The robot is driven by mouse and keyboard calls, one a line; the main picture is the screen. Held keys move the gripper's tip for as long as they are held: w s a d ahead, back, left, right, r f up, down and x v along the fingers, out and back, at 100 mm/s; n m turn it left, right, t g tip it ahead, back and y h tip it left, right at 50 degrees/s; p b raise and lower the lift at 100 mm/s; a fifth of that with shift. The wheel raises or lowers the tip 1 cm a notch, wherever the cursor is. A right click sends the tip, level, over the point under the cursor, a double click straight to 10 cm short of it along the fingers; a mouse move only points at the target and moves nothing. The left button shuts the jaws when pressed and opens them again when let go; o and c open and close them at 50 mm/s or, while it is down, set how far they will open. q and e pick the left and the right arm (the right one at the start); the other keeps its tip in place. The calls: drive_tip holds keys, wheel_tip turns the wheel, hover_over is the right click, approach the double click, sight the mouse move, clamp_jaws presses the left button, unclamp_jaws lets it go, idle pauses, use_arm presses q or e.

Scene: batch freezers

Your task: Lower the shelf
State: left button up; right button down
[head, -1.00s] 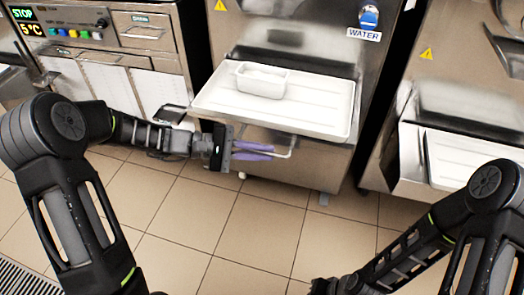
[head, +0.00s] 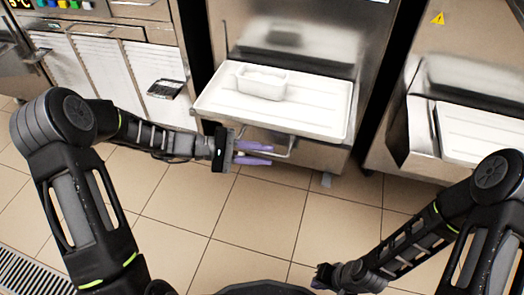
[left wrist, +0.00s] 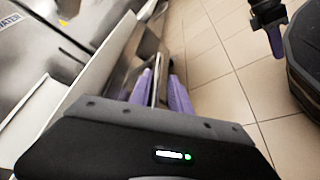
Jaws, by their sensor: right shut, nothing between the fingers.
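The shelf under the middle freezer carries a white tray (head: 310,118) and is level. Its bent metal bar (head: 290,150) shows below the tray's front edge. My left gripper (head: 271,154) is in front of the shelf, below the tray, with its purple fingers apart around the level of the bar. In the left wrist view, a thin metal bar (left wrist: 158,80) shows between the two fingers (left wrist: 162,85); I cannot tell whether they touch it. My right gripper (head: 318,281) is low at the bottom, shut and empty, partly hidden.
A white tub (head: 262,83) stands on the tray. A second freezer with its own white tray (head: 485,135) is at the right. A cabinet with white panels (head: 75,62) is at the left. The tiled floor (head: 250,220) in front is clear.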

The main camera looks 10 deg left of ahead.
use_arm(q)
drive_tip(key=shift+o, duration=1.1)
drive_tip(key=shift+r, duration=0.15)
drive_tip(key=p+v, duration=0.1)
drive_tip(key=v, duration=0.6)
drive_tip(key=shift+a+p, duration=0.35)
drive_tip(key=shift+p, duration=0.05)
